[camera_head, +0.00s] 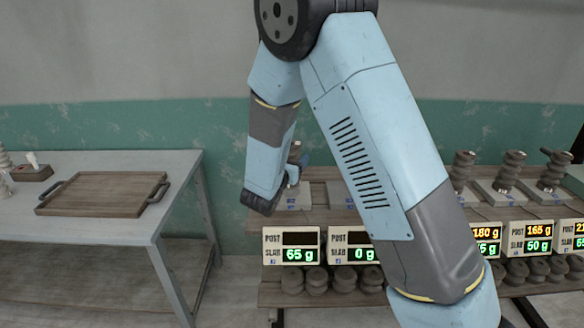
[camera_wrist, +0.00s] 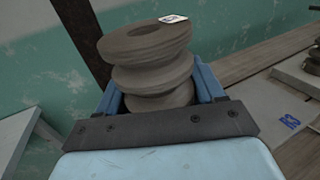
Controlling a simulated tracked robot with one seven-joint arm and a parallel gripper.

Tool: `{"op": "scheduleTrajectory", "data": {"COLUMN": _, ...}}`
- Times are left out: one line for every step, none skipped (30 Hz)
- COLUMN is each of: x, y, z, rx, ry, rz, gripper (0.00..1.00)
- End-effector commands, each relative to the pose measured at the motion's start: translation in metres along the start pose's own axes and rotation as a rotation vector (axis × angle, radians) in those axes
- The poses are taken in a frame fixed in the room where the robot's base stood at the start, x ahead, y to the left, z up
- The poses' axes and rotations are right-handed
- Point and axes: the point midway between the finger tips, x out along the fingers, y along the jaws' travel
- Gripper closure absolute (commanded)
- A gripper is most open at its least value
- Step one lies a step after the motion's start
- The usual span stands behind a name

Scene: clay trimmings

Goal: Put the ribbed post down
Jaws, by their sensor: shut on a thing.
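The ribbed post (camera_wrist: 150,78) is a grey-brown clay piece with stacked rounded ribs, a hollow top and a small white label on its upper rim. My gripper (camera_wrist: 158,90) is shut on it, with a blue finger on either side. In the head view my gripper (camera_head: 293,178) is above the pale plate (camera_head: 296,202) at the left end of the wooden bench, and my arm partly hides it. The display (camera_head: 291,246) below that plate has a blank POST line and reads SLAB 65 g. Whether the post touches the plate cannot be told.
Other ribbed posts (camera_head: 510,171) stand on plates to the right. The display beside the first reads SLAB 0 g (camera_head: 352,247). Several posts lie on a lower shelf (camera_head: 317,280). A grey table at left holds a wooden tray (camera_head: 103,193). My arm hides the bench's middle.

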Motion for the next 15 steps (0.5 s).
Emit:
{"op": "scheduleTrajectory", "data": {"x": 0.000, "y": 0.000, "z": -0.006, "rx": -0.002, "ry": 0.000, "rz": -0.001, "gripper": 0.88}}
{"op": "scheduleTrajectory", "data": {"x": 0.000, "y": 0.000, "z": -0.011, "rx": -0.004, "ry": 0.000, "rz": -0.001, "gripper": 0.88}}
{"op": "scheduleTrajectory", "data": {"x": 0.000, "y": 0.000, "z": -0.015, "rx": -0.004, "ry": 0.000, "rz": -0.001, "gripper": 0.88}}
{"op": "scheduleTrajectory", "data": {"x": 0.000, "y": 0.000, "z": -0.019, "rx": -0.003, "ry": 0.000, "rz": -0.001, "gripper": 0.88}}
{"op": "scheduleTrajectory", "data": {"x": 0.000, "y": 0.000, "z": -0.023, "rx": -0.003, "ry": 0.001, "rz": -0.001, "gripper": 0.88}}
{"op": "scheduleTrajectory", "data": {"x": 0.000, "y": 0.000, "z": -0.026, "rx": -0.003, "ry": 0.001, "rz": -0.001, "gripper": 0.88}}
{"op": "scheduleTrajectory", "data": {"x": 0.000, "y": 0.000, "z": -0.028, "rx": -0.002, "ry": 0.000, "rz": -0.001, "gripper": 0.88}}
{"op": "scheduleTrajectory", "data": {"x": 0.000, "y": 0.000, "z": -0.029, "rx": -0.001, "ry": 0.000, "rz": -0.001, "gripper": 0.88}}
{"op": "scheduleTrajectory", "data": {"x": 0.000, "y": 0.000, "z": -0.029, "rx": 0.000, "ry": -0.001, "rz": -0.001, "gripper": 0.88}}
{"op": "scheduleTrajectory", "data": {"x": 0.000, "y": 0.000, "z": -0.029, "rx": 0.000, "ry": -0.001, "rz": -0.001, "gripper": 0.88}}
{"op": "scheduleTrajectory", "data": {"x": 0.000, "y": 0.000, "z": -0.029, "rx": 0.000, "ry": -0.001, "rz": -0.001, "gripper": 0.88}}
{"op": "scheduleTrajectory", "data": {"x": 0.000, "y": -0.001, "z": -0.029, "rx": 0.001, "ry": -0.001, "rz": -0.001, "gripper": 0.88}}
{"op": "scheduleTrajectory", "data": {"x": 0.000, "y": -0.001, "z": -0.029, "rx": 0.000, "ry": -0.001, "rz": -0.001, "gripper": 0.88}}
{"op": "scheduleTrajectory", "data": {"x": 0.000, "y": -0.001, "z": -0.029, "rx": 0.000, "ry": -0.001, "rz": -0.001, "gripper": 0.88}}
{"op": "scheduleTrajectory", "data": {"x": 0.000, "y": -0.001, "z": -0.029, "rx": 0.000, "ry": -0.001, "rz": -0.001, "gripper": 0.88}}
